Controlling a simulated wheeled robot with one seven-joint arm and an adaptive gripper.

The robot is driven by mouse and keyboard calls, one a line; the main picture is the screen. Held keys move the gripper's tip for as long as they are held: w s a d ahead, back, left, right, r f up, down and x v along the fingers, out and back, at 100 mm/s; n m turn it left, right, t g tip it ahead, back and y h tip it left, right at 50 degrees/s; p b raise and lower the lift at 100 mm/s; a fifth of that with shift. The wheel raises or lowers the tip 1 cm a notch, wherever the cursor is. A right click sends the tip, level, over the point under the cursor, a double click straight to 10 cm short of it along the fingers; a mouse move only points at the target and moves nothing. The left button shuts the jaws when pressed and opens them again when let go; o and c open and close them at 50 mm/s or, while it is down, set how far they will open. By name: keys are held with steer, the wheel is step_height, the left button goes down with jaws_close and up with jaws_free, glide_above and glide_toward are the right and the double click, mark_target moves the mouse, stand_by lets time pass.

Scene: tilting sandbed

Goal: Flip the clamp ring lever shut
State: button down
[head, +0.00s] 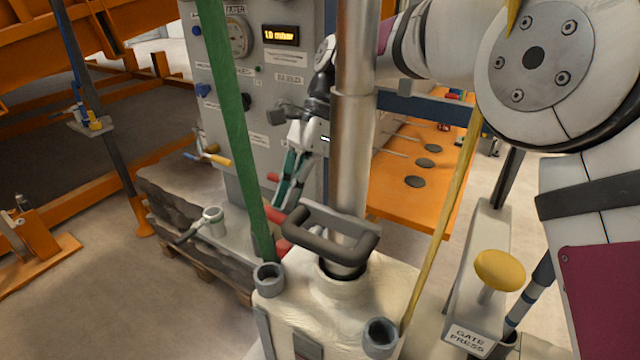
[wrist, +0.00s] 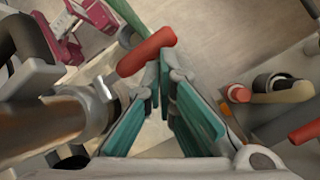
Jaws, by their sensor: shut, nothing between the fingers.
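The clamp ring (wrist: 104,92) is a pale metal band around a brownish pipe (wrist: 40,122) at the left of the wrist view. Its red-handled lever (wrist: 147,52) sticks out from the ring, up and to the right. My gripper (wrist: 162,72) has teal fingers drawn together at the tips, with nothing between them. In the picture the tips lie just below the lever's red end; I cannot tell whether they touch it. In the head view my gripper (head: 279,203) points down in front of the grey panel, beside the steel column. Red parts show near it, but which is the lever is unclear.
A thick steel column (head: 355,130) and a green pole (head: 232,120) stand on either side of my gripper. A grey handle (head: 325,238) and pale vessel are in front. In the wrist view, a red knob (wrist: 238,93) and tan handle (wrist: 285,93) lie right of the fingers.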

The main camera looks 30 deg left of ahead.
steer(key=shift+d, duration=0.15)
steer(key=shift+s+d+p, duration=0.1)
steer(key=shift+d+p, duration=0.45)
steer(key=shift+d, duration=0.1)
steer(key=shift+r, duration=0.1)
steer(key=v, duration=1.2)
stand_by(0.4)
